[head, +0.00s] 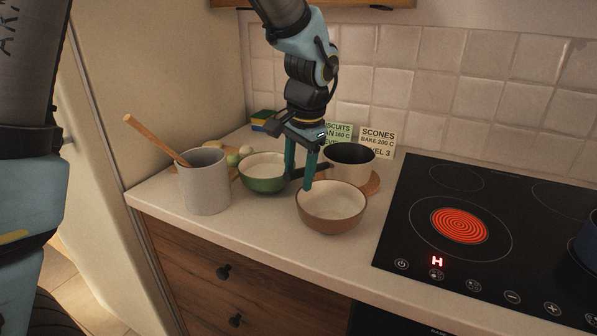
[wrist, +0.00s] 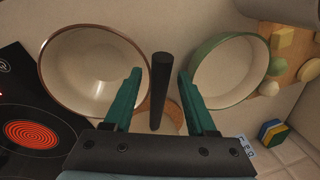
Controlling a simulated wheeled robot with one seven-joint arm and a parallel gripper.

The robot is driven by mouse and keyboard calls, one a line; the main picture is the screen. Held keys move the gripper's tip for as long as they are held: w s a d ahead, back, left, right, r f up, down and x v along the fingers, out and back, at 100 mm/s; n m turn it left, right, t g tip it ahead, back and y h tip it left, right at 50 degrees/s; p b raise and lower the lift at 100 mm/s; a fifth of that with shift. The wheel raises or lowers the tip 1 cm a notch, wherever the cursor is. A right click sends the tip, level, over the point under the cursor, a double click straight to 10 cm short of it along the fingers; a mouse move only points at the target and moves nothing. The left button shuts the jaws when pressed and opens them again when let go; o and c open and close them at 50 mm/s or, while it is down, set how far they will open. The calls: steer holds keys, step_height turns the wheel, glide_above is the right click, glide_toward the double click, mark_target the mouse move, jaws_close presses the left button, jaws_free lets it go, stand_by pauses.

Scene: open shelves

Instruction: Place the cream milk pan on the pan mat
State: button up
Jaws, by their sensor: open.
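The cream milk pan (head: 349,165), cream outside and black inside, stands upright at the back of the counter over a round wooden mat (head: 373,185). The mat's edge shows at the pan's front right; I cannot tell if it is the pan mat. The pan's dark handle (wrist: 159,90) points toward the front left. My gripper (head: 299,183) is open, its teal fingers on either side of the handle. In the wrist view my gripper (wrist: 158,74) shows gaps between both fingers and the handle.
A brown bowl (head: 331,207) stands close in front, a green bowl (head: 263,173) close left. A grey pot (head: 205,181) with a wooden spoon is farther left. Recipe cards (head: 377,141) stand behind the pan. The hob (head: 480,235) at right has a glowing red ring and shows H.

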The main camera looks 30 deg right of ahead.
step_height(320, 180, up, 12)
steer(key=s+b, duration=0.1)
steer(key=s, duration=0.1)
steer(key=shift+b, duration=0.3)
steer(key=shift+s+f, duration=0.1)
stand_by(0.5)
